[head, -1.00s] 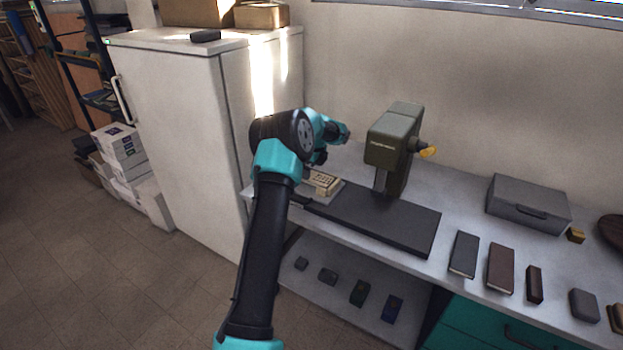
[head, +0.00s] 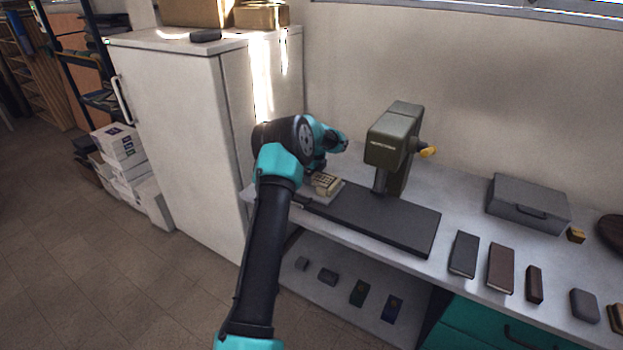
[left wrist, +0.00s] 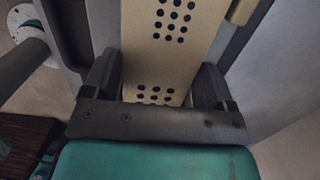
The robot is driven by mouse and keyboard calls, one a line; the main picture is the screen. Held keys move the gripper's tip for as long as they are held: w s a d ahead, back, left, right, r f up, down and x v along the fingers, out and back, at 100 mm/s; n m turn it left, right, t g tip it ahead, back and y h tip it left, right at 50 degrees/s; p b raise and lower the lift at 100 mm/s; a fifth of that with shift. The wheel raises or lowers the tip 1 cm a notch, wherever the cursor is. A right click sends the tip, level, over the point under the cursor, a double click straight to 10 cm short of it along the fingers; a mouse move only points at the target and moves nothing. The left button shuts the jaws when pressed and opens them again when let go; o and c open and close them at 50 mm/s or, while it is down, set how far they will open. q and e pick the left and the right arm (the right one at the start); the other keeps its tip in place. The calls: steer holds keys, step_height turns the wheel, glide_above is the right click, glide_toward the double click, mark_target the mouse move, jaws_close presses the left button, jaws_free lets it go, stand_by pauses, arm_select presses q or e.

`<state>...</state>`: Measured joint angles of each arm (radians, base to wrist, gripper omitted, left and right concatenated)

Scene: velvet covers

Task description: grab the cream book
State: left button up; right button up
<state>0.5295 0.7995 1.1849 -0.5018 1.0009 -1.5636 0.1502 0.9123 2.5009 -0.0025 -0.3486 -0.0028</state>
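The cream book (head: 326,184) has rows of dark dots on its cover and shows at the left end of the workbench, beside the dark base plate. It also shows in the left wrist view (left wrist: 158,60), with its near end between the two dark fingers. My left gripper (left wrist: 155,85) has a finger against each side of the book and looks shut on it. In the head view the fingers are mostly hidden behind my wrist. My right gripper is not in view.
A green-grey press (head: 392,140) stands behind the book to the right, over a dark base plate (head: 375,217). A white cabinet (head: 175,130) rises at the left. Several dark books and a grey case (head: 527,204) lie along the bench at the right.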

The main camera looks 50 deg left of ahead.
arm_select(q)
steer(key=c, duration=0.6)
steer(key=shift+r, duration=0.15)
steer(key=shift+r, duration=1.55)
steer(key=shift+s+d+r, duration=0.1)
steer(key=shift+d, duration=0.05)
steer(key=s+d, duration=0.3)
steer(key=d, duration=0.1)
steer(key=s+d+r, duration=0.1)
steer(key=s+d, duration=0.2)
steer(key=s, duration=0.1)
steer(key=s+d, duration=0.3)
steer(key=d, duration=0.1)
steer(key=shift+s+d+r, duration=0.15)
steer(key=shift+d+r, duration=0.05)
steer(key=shift+d, duration=0.15)
